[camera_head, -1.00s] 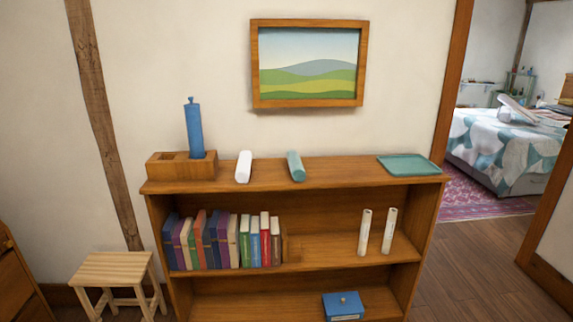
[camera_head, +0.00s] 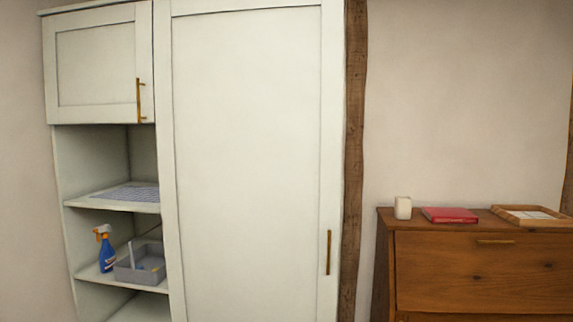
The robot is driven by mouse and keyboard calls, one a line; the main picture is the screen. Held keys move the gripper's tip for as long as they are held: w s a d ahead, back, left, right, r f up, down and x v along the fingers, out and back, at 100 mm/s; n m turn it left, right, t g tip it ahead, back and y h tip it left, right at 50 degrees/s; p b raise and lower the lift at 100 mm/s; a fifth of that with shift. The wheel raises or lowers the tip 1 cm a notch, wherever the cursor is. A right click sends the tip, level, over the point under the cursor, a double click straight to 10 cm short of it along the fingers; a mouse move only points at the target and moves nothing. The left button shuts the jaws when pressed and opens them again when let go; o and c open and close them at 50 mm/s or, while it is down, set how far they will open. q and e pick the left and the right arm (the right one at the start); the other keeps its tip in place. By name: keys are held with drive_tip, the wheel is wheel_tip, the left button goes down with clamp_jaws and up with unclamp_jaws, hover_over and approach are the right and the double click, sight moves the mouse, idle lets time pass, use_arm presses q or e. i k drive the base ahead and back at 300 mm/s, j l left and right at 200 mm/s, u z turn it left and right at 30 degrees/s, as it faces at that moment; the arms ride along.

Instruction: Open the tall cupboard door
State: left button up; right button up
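The tall cupboard door (camera_head: 250,170) is a pale off-white panel in the middle of the head view. It looks shut, flush in its frame. Its vertical brass handle (camera_head: 328,252) is low on the right side of the door. The lower end of the door is cut off by the picture edge. Neither of my grippers shows in the view.
Left of the door is a small shut upper cupboard (camera_head: 97,62) above open shelves. A blue spray bottle (camera_head: 106,250) and a grey caddy (camera_head: 140,268) stand on a shelf. A timber post (camera_head: 353,150) and a wooden drawer chest (camera_head: 480,270) are at right.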

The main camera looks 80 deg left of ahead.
sight(249, 94)
drive_tip(key=u, duration=3.05)
drive_tip(key=z, duration=0.5)
drive_tip(key=i+z, duration=0.2)
drive_tip(key=z, duration=0.15)
drive_tip(key=i+z, duration=0.15)
drive_tip(key=z, duration=0.2)
drive_tip(key=i+z, duration=0.2)
drive_tip(key=z, duration=0.15)
